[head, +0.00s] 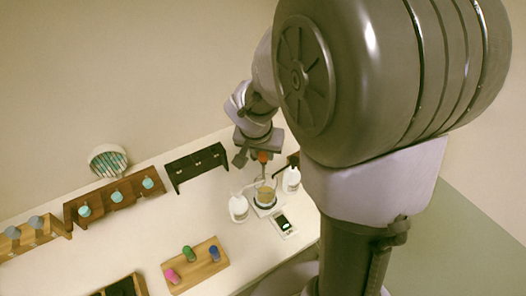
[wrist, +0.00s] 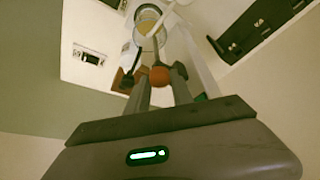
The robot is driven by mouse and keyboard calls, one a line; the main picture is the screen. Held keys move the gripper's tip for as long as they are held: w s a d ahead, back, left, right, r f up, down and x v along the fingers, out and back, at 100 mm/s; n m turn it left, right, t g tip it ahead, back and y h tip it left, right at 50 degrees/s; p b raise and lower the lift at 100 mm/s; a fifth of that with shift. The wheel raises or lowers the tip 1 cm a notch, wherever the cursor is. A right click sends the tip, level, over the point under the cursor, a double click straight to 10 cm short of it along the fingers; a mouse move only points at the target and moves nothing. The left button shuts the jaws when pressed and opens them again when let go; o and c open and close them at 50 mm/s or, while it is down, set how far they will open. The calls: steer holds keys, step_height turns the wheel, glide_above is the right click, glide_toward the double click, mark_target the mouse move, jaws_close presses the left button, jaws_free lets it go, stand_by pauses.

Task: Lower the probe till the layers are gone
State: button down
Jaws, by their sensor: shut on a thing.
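My gripper (head: 262,152) is shut on a probe with an orange-red grip (head: 263,157), above the glass beaker (head: 265,194). In the wrist view the orange grip (wrist: 159,76) sits between my two fingers. The beaker holds yellowish liquid; it also shows at the top of the wrist view (wrist: 149,20). The probe's lower part points toward the beaker, but I cannot tell how deep its tip is. Separate layers in the liquid cannot be made out. A device with a dark display and a green light (head: 283,224) lies in front of the beaker.
White bottles stand close on the left (head: 238,207) and right (head: 291,180) of the beaker. A black rack (head: 196,165) stands behind to the left. Wooden racks with coloured caps (head: 196,266) and teal caps (head: 115,197) stand farther left, with a round white holder (head: 108,160).

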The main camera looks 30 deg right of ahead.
step_height(320, 180, down, 4)
steer(key=b, duration=0.5)
steer(key=shift+r+p, duration=0.2)
steer(key=shift+p, duration=0.1)
steer(key=c, duration=1.1)
jaws_free()
steer(key=shift+r, duration=0.1)
steer(key=p+v, duration=0.4)
steer(key=v, duration=1.3)
steer(key=shift+p, duration=0.4)
steer(key=shift+s+a, duration=0.1)
